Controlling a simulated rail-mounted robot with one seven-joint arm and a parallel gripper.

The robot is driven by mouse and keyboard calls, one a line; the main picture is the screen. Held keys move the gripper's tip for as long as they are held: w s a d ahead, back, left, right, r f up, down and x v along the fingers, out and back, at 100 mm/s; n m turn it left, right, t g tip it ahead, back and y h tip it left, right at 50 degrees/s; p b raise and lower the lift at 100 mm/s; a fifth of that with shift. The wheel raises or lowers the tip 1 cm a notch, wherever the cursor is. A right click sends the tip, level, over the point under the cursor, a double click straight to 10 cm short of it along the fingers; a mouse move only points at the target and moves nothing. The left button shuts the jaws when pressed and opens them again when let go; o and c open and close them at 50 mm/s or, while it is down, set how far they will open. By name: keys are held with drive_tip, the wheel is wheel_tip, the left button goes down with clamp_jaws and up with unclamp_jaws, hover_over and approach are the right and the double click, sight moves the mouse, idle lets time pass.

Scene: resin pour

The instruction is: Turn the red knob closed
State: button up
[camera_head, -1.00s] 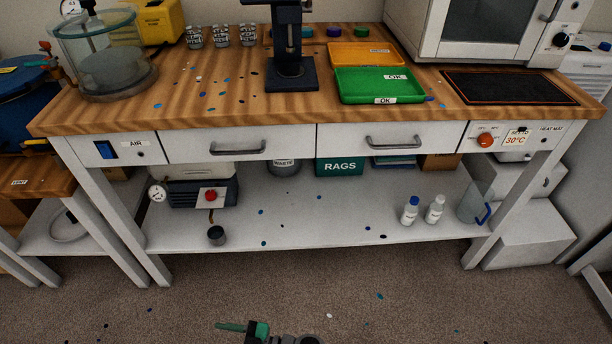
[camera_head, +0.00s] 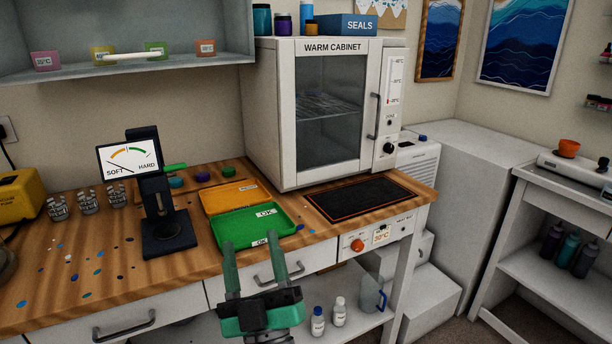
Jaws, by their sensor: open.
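My gripper (camera_head: 253,246) is open and empty, its two green fingers pointing up in front of the bench drawers. An orange-red knob (camera_head: 358,245) sits on the white heat mat panel at the bench's front right, beside a small display reading about 30°C. The gripper is to the left of this knob and apart from it. The red knob on the lower-shelf unit, visible earlier, is outside the present view. The red part by the blue drum at the far left is also out of view.
The wooden bench (camera_head: 110,235) carries a dark stand (camera_head: 168,235), a green tray (camera_head: 228,238) and a black heat mat (camera_head: 362,196). A warm cabinet (camera_head: 282,110) stands behind. Bottles (camera_head: 339,312) and a jug (camera_head: 372,298) are on the lower shelf.

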drive_tip(key=s+d+r+m+t+h+p, duration=0.1)
drive_tip(key=s+d+r+m+h, duration=0.3)
drive_tip(key=r, duration=0.3)
drive_tip(key=s+d+r+m+t+h+p, duration=0.1)
drive_tip(key=d+r+m+h, duration=0.3)
drive_tip(key=r+h, duration=0.2)
drive_tip(key=s+d+r+m+g+p, duration=0.15)
drive_tip(key=s+r+p, duration=0.25)
drive_tip(key=s+r, duration=0.85)
wheel_tip(320, 180, up, 36)
drive_tip(key=s+a+y+p, duration=0.1)
drive_tip(key=p, duration=3.7)
drive_tip(key=shift+r+g+y, duration=0.25)
drive_tip(key=shift+g+y, duration=0.05)
drive_tip(key=shift+g, duration=0.15)
drive_tip(key=shift+f, duration=0.1)
